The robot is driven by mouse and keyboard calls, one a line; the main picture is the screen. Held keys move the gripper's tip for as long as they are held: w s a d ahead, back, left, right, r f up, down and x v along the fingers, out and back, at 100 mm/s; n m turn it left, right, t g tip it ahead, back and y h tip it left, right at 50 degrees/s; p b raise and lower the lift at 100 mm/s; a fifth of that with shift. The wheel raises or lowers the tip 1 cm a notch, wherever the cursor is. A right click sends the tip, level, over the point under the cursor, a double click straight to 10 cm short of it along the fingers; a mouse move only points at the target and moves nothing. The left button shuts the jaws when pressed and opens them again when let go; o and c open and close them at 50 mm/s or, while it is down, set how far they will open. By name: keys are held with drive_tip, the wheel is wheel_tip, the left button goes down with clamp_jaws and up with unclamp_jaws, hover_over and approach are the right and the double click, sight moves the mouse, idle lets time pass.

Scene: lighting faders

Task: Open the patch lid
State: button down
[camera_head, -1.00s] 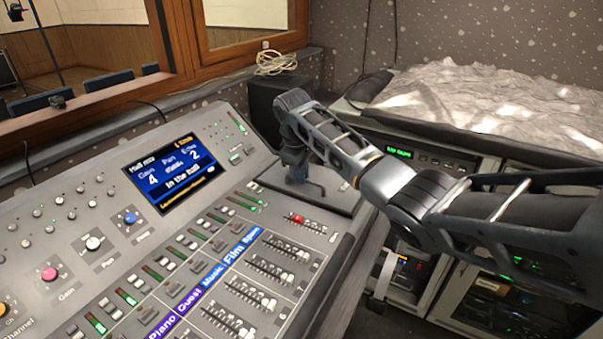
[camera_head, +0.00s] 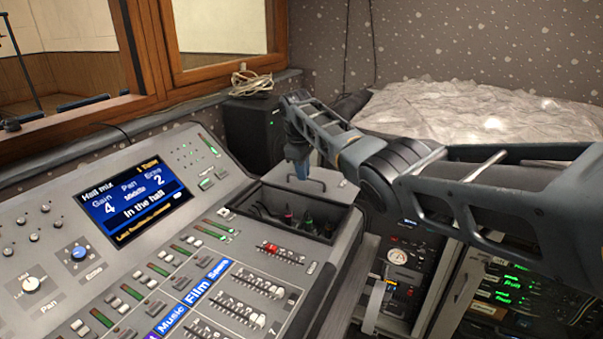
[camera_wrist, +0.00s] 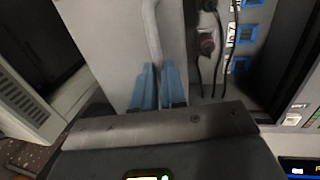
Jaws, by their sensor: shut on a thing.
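The patch lid (camera_head: 325,187) is a grey panel at the console's right end, raised at its front with its far side toward the back. Below it an open bay (camera_head: 265,205) shows dark cables and coloured plugs. The lid's bar handle shows in the wrist view (camera_wrist: 154,35). My gripper (camera_head: 301,172) is at the lid's handle. In the wrist view its two blue fingers (camera_wrist: 158,82) are shut around the handle's lower part. Cables and blue-framed sockets (camera_wrist: 240,65) show beside the lid there.
The mixing console (camera_head: 150,270) with its faders and lit screen (camera_head: 133,203) fills the left. A dark speaker (camera_head: 253,130) stands behind the bay. An equipment rack (camera_head: 515,290) is at right, under a crumpled pale sheet (camera_head: 470,110).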

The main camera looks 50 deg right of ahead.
idle(0.3)
drive_tip(key=c, duration=1.2)
unclamp_jaws()
drive_tip(key=shift+d, duration=0.1)
drive_tip(key=shift+s+a+r, duration=0.1)
drive_tip(key=shift+a+r, duration=0.15)
drive_tip(key=shift+r, duration=1.05)
drive_tip(key=shift+a+r, duration=0.25)
drive_tip(key=shift+r, duration=1)
drive_tip(key=shift+s+a+r, duration=0.1)
drive_tip(key=shift+a+r, duration=0.15)
drive_tip(key=shift+r, duration=1.05)
